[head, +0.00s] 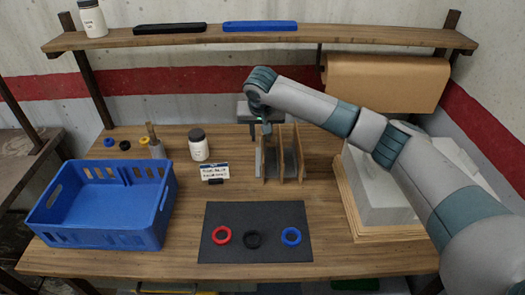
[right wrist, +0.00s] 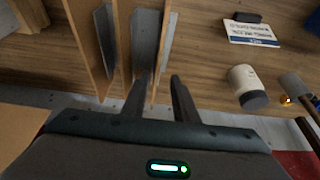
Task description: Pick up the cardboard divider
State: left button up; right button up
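Several thin upright tan panels with grey pieces between them stand in a row at the middle of the table; which one is the cardboard divider I cannot tell. In the head view one tan panel (head: 281,158) shows at the row's middle. My right gripper (head: 266,127) is over the row's left end. In the right wrist view my right gripper (right wrist: 161,76) is open, and the end tan panel (right wrist: 166,42) reaches down between its two fingers. Contact cannot be told. My left gripper is not in view.
A blue crate (head: 101,236) stands at the left, with a white jar (head: 199,149) and a label card (head: 214,172) near the row. A dark mat (head: 258,250) with red, black and blue rings lies in front. A grey block in a wooden frame (head: 353,215) is at the right.

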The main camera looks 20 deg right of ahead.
jog(key=p+x, duration=0.2)
jog(key=x, duration=0.1)
jog(key=shift+w+d+f, duration=0.1)
jog(key=shift+d+f, duration=0.1)
jog(key=shift+d, duration=0.15)
jog(key=shift+x, duration=0.75)
jog(key=shift+a, duration=0.1)
grip_shut()
